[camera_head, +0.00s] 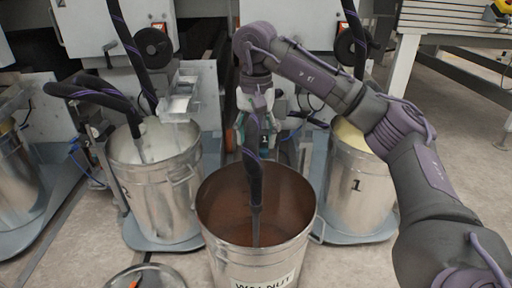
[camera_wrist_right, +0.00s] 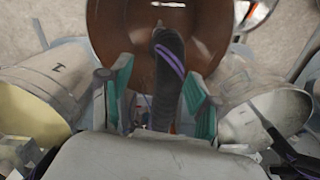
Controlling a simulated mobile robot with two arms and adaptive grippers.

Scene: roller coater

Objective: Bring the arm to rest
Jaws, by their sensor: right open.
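My right arm (camera_head: 400,125) reaches in from the right, bends at the top and points its gripper (camera_head: 254,132) down above the walnut bucket (camera_head: 213,240). The gripper is open. Its teal fingers also show apart in the right wrist view (camera_wrist_right: 160,100). A dark hose with a purple stripe (camera_head: 254,180) hangs into the brown inside of the bucket, its thin nozzle low in it. In the wrist view the hose (camera_wrist_right: 168,70) shows between the open fingers; I cannot tell whether it touches either one. My left gripper is not in view.
A metal bucket (camera_head: 158,185) with a hose in it stands to the left, and bucket 1 (camera_head: 357,190) to the right, close under my forearm. A lid (camera_head: 148,277) lies on the floor in front. White machine housings stand behind. Open floor (camera_head: 465,120) is at the right.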

